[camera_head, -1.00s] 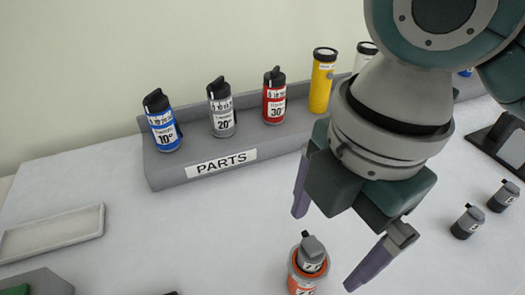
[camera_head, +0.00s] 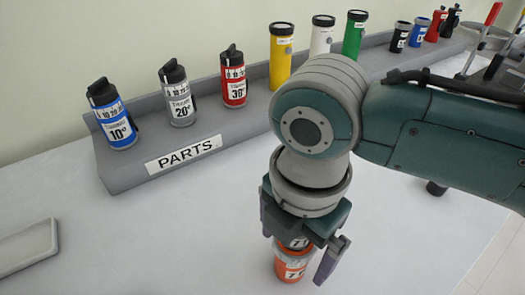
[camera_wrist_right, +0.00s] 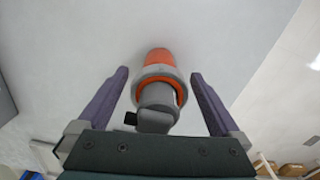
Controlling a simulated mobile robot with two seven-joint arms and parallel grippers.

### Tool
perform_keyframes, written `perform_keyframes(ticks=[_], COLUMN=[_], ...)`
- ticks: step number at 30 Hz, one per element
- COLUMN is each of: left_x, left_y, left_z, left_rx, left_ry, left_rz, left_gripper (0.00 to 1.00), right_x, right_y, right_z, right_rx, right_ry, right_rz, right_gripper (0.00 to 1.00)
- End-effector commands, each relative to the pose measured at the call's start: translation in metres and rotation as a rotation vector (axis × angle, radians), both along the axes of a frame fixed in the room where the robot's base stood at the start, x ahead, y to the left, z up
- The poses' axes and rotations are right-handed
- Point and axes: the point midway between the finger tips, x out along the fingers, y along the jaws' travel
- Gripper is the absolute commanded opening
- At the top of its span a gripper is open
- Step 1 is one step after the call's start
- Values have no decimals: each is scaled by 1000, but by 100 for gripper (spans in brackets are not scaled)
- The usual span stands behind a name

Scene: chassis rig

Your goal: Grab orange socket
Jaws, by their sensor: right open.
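The orange socket (camera_head: 291,264) stands on the white table with a grey part set in its top. In the right wrist view the orange socket (camera_wrist_right: 159,60) lies between the two purple fingers, with its grey-capped part (camera_wrist_right: 156,108) nearest the camera. My right gripper (camera_head: 297,258) is open and points down over the socket, with a finger on either side. In the right wrist view my right gripper (camera_wrist_right: 160,90) shows gaps between both fingers and the socket. The gripper partly hides the socket's top in the head view. My left gripper is not in view.
A grey PARTS rack (camera_head: 135,174) runs along the back, holding blue (camera_head: 113,120), grey (camera_head: 179,98), red (camera_head: 233,80), yellow (camera_head: 281,58), white and green cylinders. A pale tray (camera_head: 28,252) lies at left. The table between is clear.

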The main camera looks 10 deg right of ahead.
Motion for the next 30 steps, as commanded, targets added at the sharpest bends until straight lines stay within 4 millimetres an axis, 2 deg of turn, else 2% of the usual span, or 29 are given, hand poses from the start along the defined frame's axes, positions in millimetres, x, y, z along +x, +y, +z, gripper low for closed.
perform_keyframes(ticks=[6,30], left_x=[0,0], left_y=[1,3], left_z=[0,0], left_rx=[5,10], left_ry=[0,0], left_rz=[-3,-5], left_gripper=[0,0], right_x=[0,0], right_y=[0,0], right_z=[-1,0], right_rx=[1,0], right_ry=[-1,0], right_rz=[0,0], right_gripper=[100,10])
